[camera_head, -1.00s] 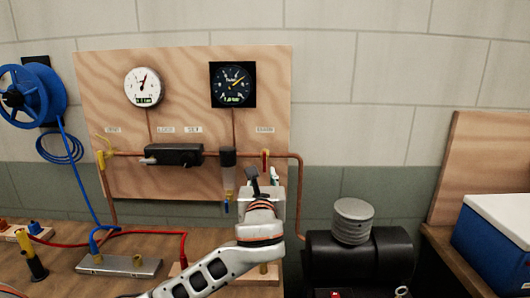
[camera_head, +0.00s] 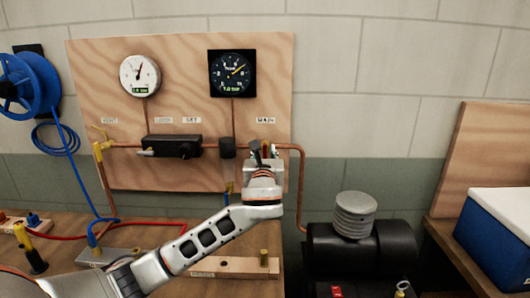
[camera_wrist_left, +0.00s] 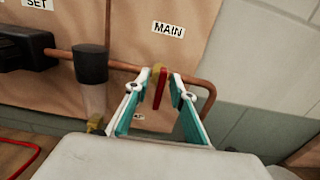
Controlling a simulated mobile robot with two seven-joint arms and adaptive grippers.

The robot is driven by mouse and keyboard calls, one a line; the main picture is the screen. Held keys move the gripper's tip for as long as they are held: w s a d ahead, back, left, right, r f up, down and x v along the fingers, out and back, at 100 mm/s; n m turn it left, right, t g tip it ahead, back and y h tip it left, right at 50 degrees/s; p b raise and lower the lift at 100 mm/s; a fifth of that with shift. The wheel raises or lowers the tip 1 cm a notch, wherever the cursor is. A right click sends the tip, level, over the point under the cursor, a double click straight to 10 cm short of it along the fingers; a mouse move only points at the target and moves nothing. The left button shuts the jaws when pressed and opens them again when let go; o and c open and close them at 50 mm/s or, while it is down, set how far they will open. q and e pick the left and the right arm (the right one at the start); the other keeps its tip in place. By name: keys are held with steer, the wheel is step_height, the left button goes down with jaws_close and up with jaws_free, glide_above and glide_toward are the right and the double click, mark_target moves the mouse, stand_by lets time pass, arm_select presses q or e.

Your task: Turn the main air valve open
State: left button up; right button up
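The main air valve is on the copper pipe under the MAIN label (camera_head: 265,148). In the left wrist view its red lever (camera_wrist_left: 160,90) hangs down from a yellow fitting. My left gripper (camera_wrist_left: 156,84) is open, with its two fingers on either side of the lever. I cannot tell whether either finger touches it. In the head view my left gripper (camera_head: 263,160) is in front of the valve and hides it. My right gripper is not in view.
The plywood board carries a white gauge (camera_head: 140,75), a black gauge (camera_head: 232,73) and a black regulator (camera_head: 172,146). A filter bowl (camera_wrist_left: 92,90) hangs close left of my gripper. A black compressor tank (camera_head: 360,248) stands at the lower right.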

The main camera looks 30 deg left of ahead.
arm_select(q)
jaws_close()
